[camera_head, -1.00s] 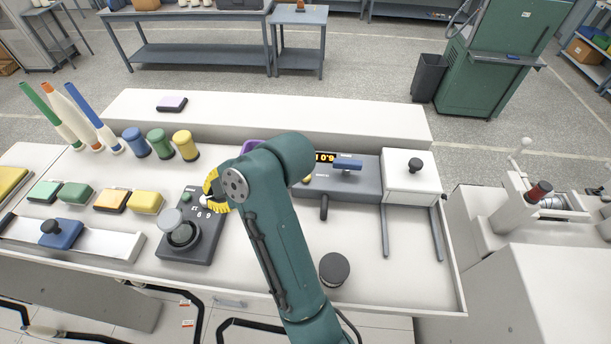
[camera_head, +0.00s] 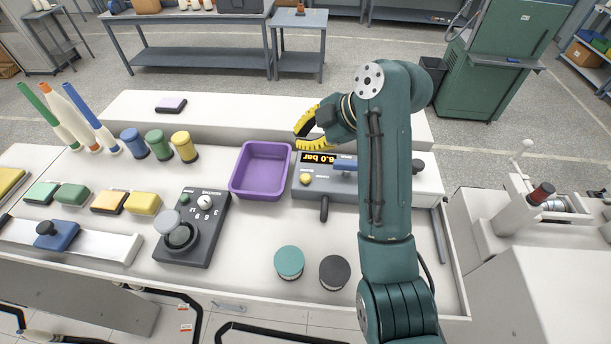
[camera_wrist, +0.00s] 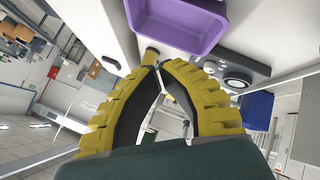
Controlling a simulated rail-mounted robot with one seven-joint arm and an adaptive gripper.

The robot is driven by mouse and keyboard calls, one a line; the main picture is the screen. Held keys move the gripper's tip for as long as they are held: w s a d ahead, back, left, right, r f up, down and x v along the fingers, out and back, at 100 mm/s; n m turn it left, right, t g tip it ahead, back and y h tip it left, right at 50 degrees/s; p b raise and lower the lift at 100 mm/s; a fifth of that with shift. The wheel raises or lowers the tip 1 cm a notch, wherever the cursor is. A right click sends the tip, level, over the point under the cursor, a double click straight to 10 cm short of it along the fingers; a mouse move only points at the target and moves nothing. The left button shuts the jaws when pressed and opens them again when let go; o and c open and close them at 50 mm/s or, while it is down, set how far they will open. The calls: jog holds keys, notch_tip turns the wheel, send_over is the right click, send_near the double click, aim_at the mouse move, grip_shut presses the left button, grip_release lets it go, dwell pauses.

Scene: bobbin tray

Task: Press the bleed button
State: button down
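A grey panel box (camera_head: 335,187) stands right of the purple tray in the head view. It carries a yellow round button (camera_head: 306,179), a lit orange display (camera_head: 318,158) that appears to read 6.0 bar, a blue lever (camera_head: 345,164) and a black handle (camera_head: 324,209). No label naming the bleed button is readable. My gripper (camera_head: 296,139) is above and behind the box's left end, apart from the yellow button. A yellow piece (camera_wrist: 151,56) shows just beyond the tips.
The purple tray (camera_head: 233,183) is empty. A grey dial box (camera_head: 206,238) stands left of it. Teal (camera_head: 289,260) and black (camera_head: 334,270) round caps lie in front. My arm covers part of the box's right side. A raised white ledge (camera_head: 240,117) runs behind.

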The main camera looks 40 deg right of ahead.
aim_at(303, 174)
jog(key=shift+f+b, duration=2.8)
jog(key=shift+f, duration=1.55)
jog(key=shift+f, duration=0.1)
jog(key=shift+f, duration=0.3)
jog(key=shift+f+b, duration=0.45)
jog(key=shift+f, duration=0.1)
jog(key=shift+r, duration=0.1)
jog(key=shift+r+p, duration=0.65)
jog(key=shift+r, duration=0.2)
jog(key=shift+r+p, duration=1.75)
jog(key=shift+r, duration=0.8)
